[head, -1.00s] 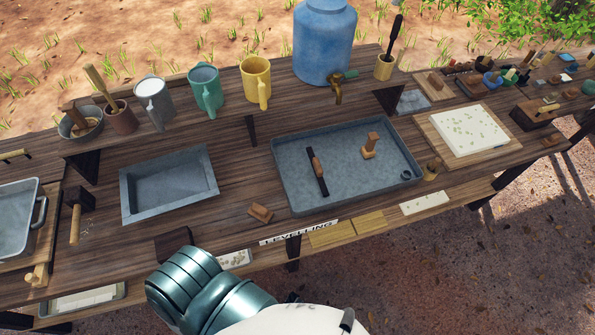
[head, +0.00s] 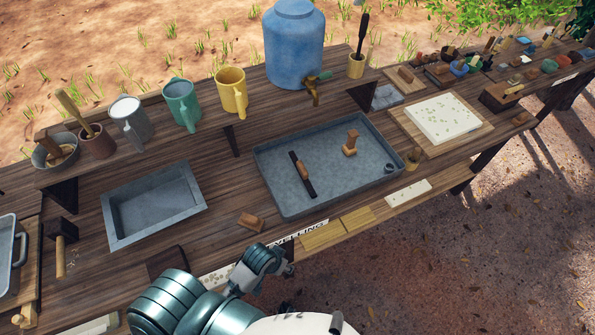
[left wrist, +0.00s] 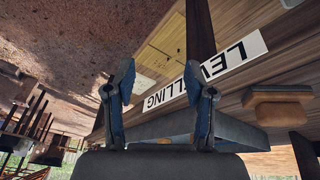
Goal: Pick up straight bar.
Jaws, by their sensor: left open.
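The straight bar (head: 302,175) is a thin dark bar with a brown wooden grip at its middle. It lies slantwise in the left part of the shallow grey tray (head: 262,167). My left gripper (head: 289,262) is at the table's front edge, in front of the tray and clear of the bar, partly covering the LEVELLING label. In the left wrist view its two fingers stand apart with nothing between them (left wrist: 157,78). The bar does not show in that view. My right gripper is not in view.
A wooden block with a peg (head: 351,145) and a small dark ring (head: 388,168) are also in the tray. A wooden block (head: 251,222) sits between my left arm and the tray. An empty grey basin (head: 150,200) is left. A blue barrel (head: 293,45) stands behind.

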